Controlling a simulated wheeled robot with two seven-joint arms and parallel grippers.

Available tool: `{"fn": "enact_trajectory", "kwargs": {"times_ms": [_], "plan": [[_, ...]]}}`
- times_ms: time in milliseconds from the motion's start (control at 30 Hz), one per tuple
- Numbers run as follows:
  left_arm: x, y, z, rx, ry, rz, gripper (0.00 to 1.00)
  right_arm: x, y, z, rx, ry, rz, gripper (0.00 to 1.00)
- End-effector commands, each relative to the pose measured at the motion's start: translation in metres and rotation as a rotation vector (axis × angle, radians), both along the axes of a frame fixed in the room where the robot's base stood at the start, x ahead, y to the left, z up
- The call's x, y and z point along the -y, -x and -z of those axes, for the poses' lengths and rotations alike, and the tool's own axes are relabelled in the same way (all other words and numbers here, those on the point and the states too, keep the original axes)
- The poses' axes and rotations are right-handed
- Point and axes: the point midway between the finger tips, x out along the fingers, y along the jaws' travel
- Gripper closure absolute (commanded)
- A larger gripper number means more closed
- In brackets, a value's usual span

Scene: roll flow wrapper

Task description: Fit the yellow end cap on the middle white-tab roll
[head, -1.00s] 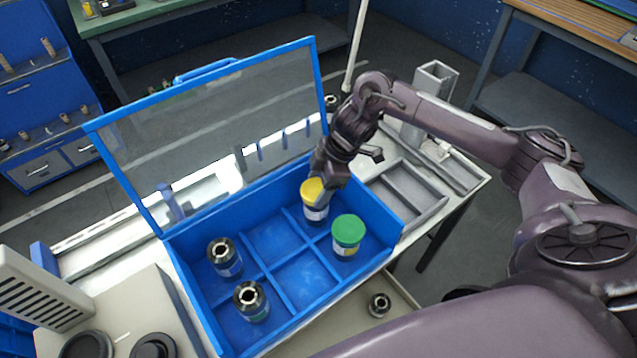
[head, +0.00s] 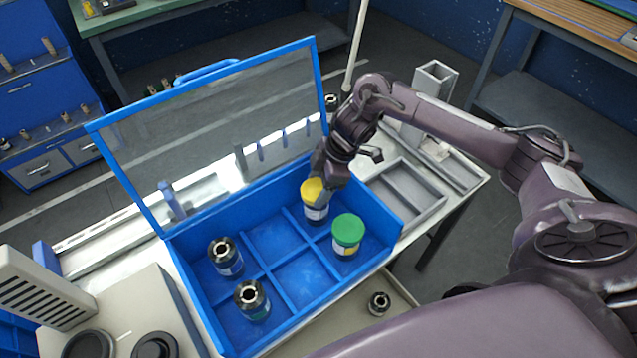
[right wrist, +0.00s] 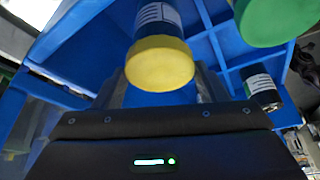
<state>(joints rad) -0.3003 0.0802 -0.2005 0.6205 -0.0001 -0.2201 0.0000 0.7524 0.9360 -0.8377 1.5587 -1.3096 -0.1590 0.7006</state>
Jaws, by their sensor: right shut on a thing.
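The yellow end cap (head: 313,190) sits on top of a roll with a white label (head: 316,213) in the back right compartment of the blue box. My right gripper (head: 326,186) reaches down at the cap from behind and right. In the right wrist view the yellow cap (right wrist: 160,65) lies between the fingers of my gripper (right wrist: 163,85), which is shut on it. The cap meets the labelled roll (right wrist: 157,17); whether it is fully seated I cannot tell. A green-capped roll (head: 347,235) stands in the front right compartment. My left gripper is out of view.
The blue box (head: 388,222) has its clear lid (head: 220,130) raised at the back. Uncapped rolls stand at back left (head: 225,257) and front left (head: 252,301). Its middle compartments are empty. Another roll (head: 379,303) lies in a lower tray. A grey divided tray (head: 405,190) is at right.

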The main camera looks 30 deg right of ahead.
Motion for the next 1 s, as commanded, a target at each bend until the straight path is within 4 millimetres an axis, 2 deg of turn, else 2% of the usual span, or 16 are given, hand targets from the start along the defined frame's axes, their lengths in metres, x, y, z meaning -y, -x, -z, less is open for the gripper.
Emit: {"fn": "enact_trajectory", "kwargs": {"times_ms": [500,533,600,1000], "plan": [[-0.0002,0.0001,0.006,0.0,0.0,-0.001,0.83,-0.0001,0.0001,0.0114,-0.001,0.0,0.0,0.55],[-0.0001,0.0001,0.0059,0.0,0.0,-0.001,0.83,-0.0001,0.0002,0.0113,-0.001,0.0,0.0,0.33],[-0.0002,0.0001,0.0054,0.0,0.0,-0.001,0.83,0.0,0.0001,0.0107,0.0,0.0,0.0,0.25],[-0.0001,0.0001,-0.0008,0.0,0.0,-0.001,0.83,0.0018,0.0006,0.0043,0.0,0.0,0.0,0.25]]}}
